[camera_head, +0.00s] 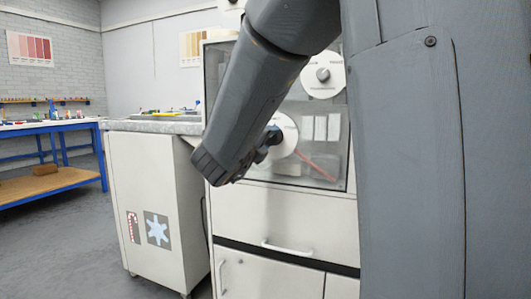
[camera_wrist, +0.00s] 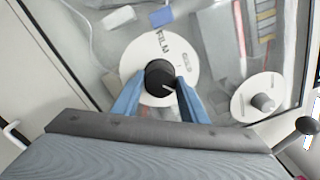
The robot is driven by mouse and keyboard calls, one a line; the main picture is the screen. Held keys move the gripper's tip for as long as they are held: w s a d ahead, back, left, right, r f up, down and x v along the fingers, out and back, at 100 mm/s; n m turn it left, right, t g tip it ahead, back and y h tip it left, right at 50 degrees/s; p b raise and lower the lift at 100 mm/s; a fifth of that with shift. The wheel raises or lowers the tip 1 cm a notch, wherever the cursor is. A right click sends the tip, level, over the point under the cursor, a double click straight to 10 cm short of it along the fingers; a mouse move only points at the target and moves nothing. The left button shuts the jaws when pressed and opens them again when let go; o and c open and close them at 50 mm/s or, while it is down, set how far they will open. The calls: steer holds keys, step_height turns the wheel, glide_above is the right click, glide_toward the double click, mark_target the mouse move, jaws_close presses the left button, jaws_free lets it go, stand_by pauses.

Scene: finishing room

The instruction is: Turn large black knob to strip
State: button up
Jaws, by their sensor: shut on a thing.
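The large black knob (camera_wrist: 159,74) sits at the centre of a round white dial (camera_wrist: 190,72) in the wrist view. The dial carries the word FILM above the knob and a smaller, unreadable label to the right. A pale pointer line on the knob points to the lower right. My gripper (camera_wrist: 158,98) has its blue fingers on both sides of the knob, shut on it. In the head view my gripper (camera_head: 268,146) is at the cabinet front, partly covering the white dial (camera_head: 286,137); the knob there is mostly hidden.
A second white dial with a grey knob (camera_head: 323,75) is higher on the panel; it also shows at right in the wrist view (camera_wrist: 262,103). Drawer handles (camera_head: 285,247) stick out below. A white side cabinet (camera_head: 160,205) stands left. Open floor lies further left.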

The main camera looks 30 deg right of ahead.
steer(key=shift+f+m+b, duration=0.15)
steer(key=shift+m+b, duration=0.75)
steer(key=shift+b, duration=0.15)
steer(key=shift+s, duration=0.1)
steer(key=o, duration=1.1)
steer(key=shift+d, duration=0.1)
steer(key=shift+s+a, duration=0.1)
steer(key=shift+a, duration=0.2)
steer(key=p+v, duration=0.1)
steer(key=v, duration=0.6)
steer(key=shift+s+a, duration=0.1)
steer(key=shift+s, duration=0.05)
